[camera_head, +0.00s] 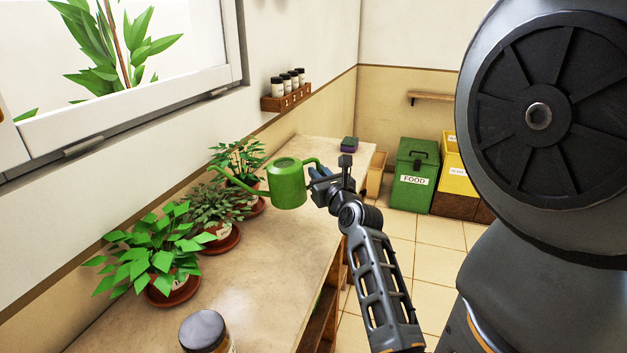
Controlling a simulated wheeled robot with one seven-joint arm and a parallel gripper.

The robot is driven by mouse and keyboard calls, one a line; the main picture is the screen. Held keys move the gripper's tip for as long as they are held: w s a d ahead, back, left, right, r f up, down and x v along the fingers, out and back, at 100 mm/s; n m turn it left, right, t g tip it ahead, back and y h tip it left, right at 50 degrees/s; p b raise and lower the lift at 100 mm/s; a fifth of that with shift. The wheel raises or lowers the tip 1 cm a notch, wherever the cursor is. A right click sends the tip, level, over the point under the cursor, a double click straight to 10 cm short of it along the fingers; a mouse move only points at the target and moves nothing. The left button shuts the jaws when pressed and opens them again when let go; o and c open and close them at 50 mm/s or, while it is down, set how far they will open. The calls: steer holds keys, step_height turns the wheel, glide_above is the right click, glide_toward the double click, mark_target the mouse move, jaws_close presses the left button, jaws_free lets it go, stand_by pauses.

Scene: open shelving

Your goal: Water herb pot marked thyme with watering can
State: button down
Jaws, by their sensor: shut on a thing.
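My gripper (322,180) is shut on the green watering can (289,184) at its right side, by the handle. The can is above the counter and its spout points left, toward the pots. Three herb pots stand in a row along the wall. The nearest has broad bright leaves (150,252), the middle one has grey-green leaves (212,208), and the farthest has bright narrow leaves (238,158). The can's spout overlaps the farthest plants in the picture. Labels on the pots are too small to read, so I cannot tell which is thyme.
A dark-lidded jar (205,332) stands at the counter's front. A spice rack (286,97) hangs on the wall. A green FOOD bin (414,178) and a yellow bin (459,160) stand on the floor beyond. The counter (270,265) is clear to the right of the pots.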

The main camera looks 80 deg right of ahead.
steer(key=shift+s+d+r+n+b, duration=0.15)
steer(key=shift+r+n+b, duration=0.1)
steer(key=shift+r, duration=0.2)
steer(key=shift+s+r+n+b, duration=0.1)
steer(key=shift+r+n, duration=0.15)
steer(key=shift+r, duration=0.2)
steer(key=shift+s+r+n+p, duration=0.15)
steer(key=shift+r+n+p, duration=1.25)
steer(key=shift+r, duration=0.85)
